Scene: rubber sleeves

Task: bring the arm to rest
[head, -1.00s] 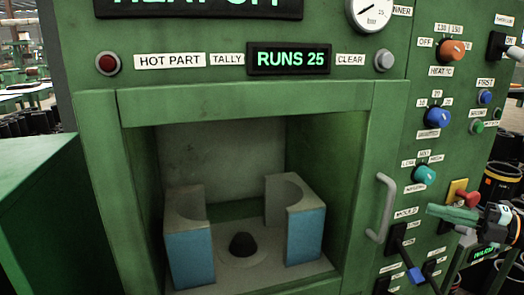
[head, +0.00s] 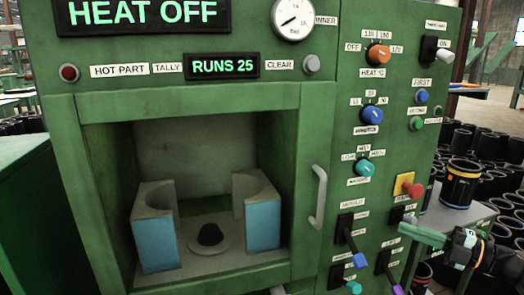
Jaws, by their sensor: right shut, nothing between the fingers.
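My right gripper (head: 405,231), with green fingers, is shut and empty. It comes in from the lower right and points left, in front of the machine's control panel, just below the red push button (head: 412,190) on its yellow plate. Whether it touches anything there I cannot tell. My left gripper is not in the head view. The green machine (head: 190,103) has an open bay with two blue-sided mould halves (head: 263,225) standing apart around a dark plug (head: 210,235). Its displays read HEAT OFF (head: 150,12) and RUNS 25 (head: 222,66).
Levers with blue (head: 360,260) and purple ends stick out low on the panel, near my right gripper. A grey handle (head: 319,197) stands right of the bay.

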